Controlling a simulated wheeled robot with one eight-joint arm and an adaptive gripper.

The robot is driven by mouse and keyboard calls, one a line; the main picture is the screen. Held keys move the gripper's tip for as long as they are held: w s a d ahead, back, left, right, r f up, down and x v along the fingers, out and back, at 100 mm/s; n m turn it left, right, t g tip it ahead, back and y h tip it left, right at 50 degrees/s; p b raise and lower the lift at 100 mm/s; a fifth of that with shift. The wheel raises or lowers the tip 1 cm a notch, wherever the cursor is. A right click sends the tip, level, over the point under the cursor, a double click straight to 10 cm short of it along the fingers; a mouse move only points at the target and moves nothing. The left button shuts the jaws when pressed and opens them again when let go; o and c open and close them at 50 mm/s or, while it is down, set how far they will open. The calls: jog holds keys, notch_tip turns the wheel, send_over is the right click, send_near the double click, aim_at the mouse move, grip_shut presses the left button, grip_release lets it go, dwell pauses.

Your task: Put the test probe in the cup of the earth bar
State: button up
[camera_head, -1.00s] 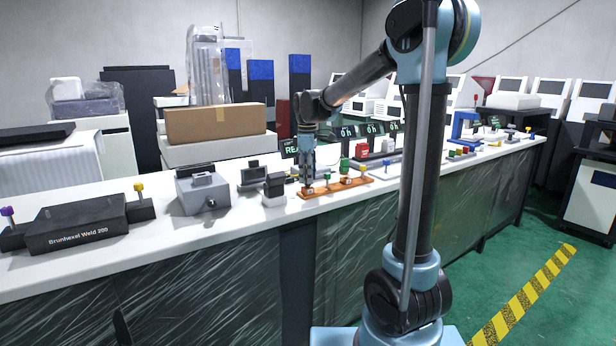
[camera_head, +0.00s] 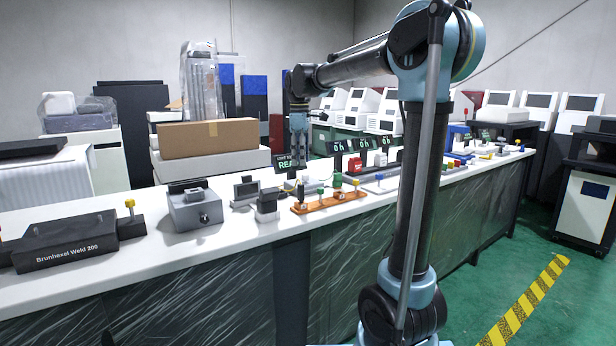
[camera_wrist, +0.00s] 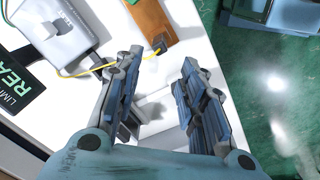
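The earth bar (camera_head: 340,203) is an orange-brown strip with green and yellow posts on the bench. It also shows at the top of the wrist view (camera_wrist: 148,14). A thin yellow lead (camera_wrist: 102,67) runs from a grey box to a small dark piece with a yellow tip, which I take for the test probe (camera_wrist: 159,46), at the near end of the bar. In the head view a thin dark upright shape (camera_head: 300,189) stands at the bar's left end. How deep it sits in a cup I cannot tell. My gripper (camera_head: 299,150) is above the bench; in the wrist view its fingers (camera_wrist: 153,85) are apart and empty.
A grey box with a knob (camera_wrist: 55,38) and a display reading READY (camera_head: 286,164) are close to the bar. A dark block on a white base (camera_head: 267,205) and a small monitor (camera_head: 246,191) stand to the left. Displays (camera_head: 354,165) stand behind.

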jog(key=s+d+f+m, duration=0.4)
jog(key=s+d, duration=0.3)
jog(key=s, duration=0.1)
jog(key=s+d+f+m, duration=0.3)
jog(key=s+d+f, duration=0.1)
jog(key=s+d, duration=0.3)
jog(key=s+d+f+m+t, duration=0.1)
jog(key=s+d+f+m, duration=0.3)
jog(key=s+f, duration=0.4)
jog(key=s+d+f+m+t, duration=0.1)
jog(key=s+d+f+m, duration=0.2)
jog(key=s+f, duration=0.5)
notch_tip(320, 180, down, 2)
jog(key=shift+s+d+f+m, duration=0.2)
jog(key=shift+s+d+m, duration=0.15)
jog(key=shift+m, duration=0.55)
jog(key=shift+w+f, duration=0.2)
jog(key=shift+w, duration=0.3)
